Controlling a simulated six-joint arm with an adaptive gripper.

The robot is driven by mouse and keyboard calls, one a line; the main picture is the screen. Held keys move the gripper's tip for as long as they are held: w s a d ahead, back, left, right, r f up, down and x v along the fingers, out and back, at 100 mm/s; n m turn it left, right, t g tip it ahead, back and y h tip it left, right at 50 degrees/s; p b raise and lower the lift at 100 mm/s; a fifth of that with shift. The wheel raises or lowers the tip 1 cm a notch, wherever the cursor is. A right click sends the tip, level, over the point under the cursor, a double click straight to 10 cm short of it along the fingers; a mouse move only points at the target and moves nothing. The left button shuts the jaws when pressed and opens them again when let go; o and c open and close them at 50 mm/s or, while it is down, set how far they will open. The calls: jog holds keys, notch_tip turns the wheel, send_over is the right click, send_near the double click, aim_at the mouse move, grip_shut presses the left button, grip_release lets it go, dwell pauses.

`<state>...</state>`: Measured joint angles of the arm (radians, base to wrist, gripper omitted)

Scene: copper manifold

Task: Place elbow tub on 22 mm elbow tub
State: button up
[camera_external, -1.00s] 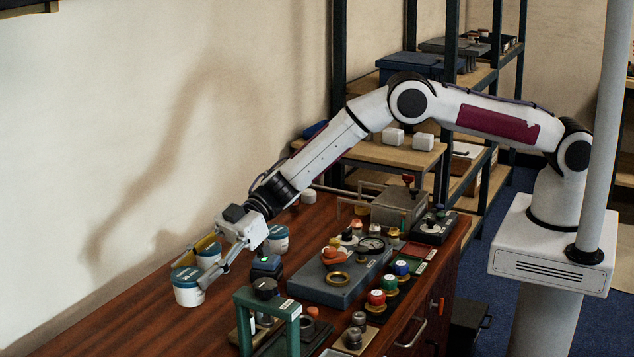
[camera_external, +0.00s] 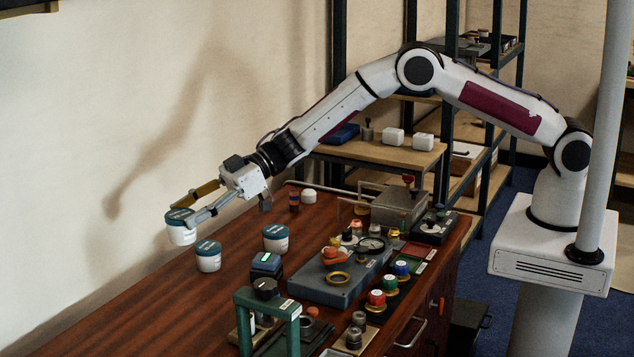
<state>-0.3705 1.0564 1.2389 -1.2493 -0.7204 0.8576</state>
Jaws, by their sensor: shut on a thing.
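My gripper (camera_external: 194,207) is shut on a white tub with a blue-green lid (camera_external: 181,234). It holds this tub above the far left part of the bench. A second similar tub (camera_external: 208,262) stands on the bench just below and to the right of the held one. A third similar tub (camera_external: 276,244) stands further right. The labels are too small to read, so I cannot tell which tub is the 22 mm elbow tub.
The wooden bench (camera_external: 150,310) is clear at the front left. The wall is close behind.

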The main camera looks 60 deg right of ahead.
jog(key=w+d+r+m+t+h, duration=0.2)
jog(key=w+d+m+t, duration=0.15)
jog(key=d, duration=0.45)
jog(key=m+t+h, duration=0.2)
jog(key=m+h, duration=0.1)
send_over(216, 245)
notch_tip(216, 245, down, 2)
jog(key=f, duration=0.1)
jog(key=shift+r+n, duration=0.25)
jog(key=shift+n, duration=0.1)
notch_tip(216, 245, down, 6)
jog(key=shift+f, duration=0.15)
jog(key=shift+f, duration=1.85)
jog(key=shift+f, duration=0.2)
